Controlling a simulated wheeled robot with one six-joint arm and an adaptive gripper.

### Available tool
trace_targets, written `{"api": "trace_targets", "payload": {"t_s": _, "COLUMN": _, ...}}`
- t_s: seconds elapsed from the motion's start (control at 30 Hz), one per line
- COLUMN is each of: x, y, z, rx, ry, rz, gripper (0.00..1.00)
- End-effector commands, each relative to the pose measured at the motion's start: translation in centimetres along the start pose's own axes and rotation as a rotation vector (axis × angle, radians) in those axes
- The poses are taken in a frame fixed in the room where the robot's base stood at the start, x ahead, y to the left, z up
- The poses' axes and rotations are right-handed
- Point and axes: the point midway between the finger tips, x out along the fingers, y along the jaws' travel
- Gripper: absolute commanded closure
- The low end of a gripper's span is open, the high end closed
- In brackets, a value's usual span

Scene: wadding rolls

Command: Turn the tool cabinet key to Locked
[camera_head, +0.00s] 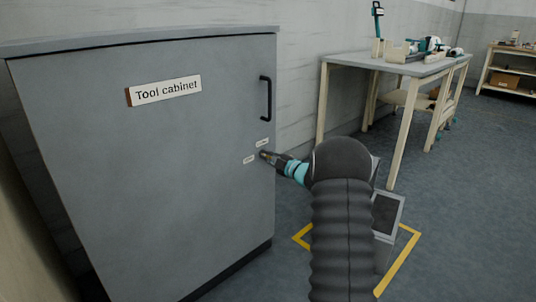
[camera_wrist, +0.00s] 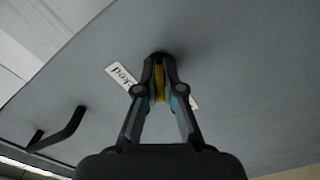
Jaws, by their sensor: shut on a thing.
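The grey tool cabinet (camera_head: 190,160) stands at the left in the head view with its door shut. In the wrist view my gripper (camera_wrist: 160,68) is shut on the yellow key (camera_wrist: 159,80), at a dark round lock (camera_wrist: 161,55) on the door. One label (camera_wrist: 121,75) left of the fingers shows letters ending in "ked". The other label (camera_wrist: 193,102) is mostly hidden behind the right finger. I cannot tell the key's exact angle.
The black door handle (camera_head: 266,98) sticks out above the lock. A workbench (camera_head: 400,66) with tools stands behind to the right, with a shelf unit (camera_head: 508,72) farther back. Yellow floor tape (camera_head: 400,265) lies right of the cabinet. Open floor lies at the right.

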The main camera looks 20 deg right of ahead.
Motion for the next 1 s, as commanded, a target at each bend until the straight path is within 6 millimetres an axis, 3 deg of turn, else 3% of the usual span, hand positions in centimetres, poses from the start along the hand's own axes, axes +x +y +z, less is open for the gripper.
{"api": "trace_targets", "payload": {"t_s": 1.0, "x": -0.02, "y": 0.19, "z": -0.05, "rx": 0.907, "ry": -0.002, "rz": 0.001, "gripper": 1.0}}
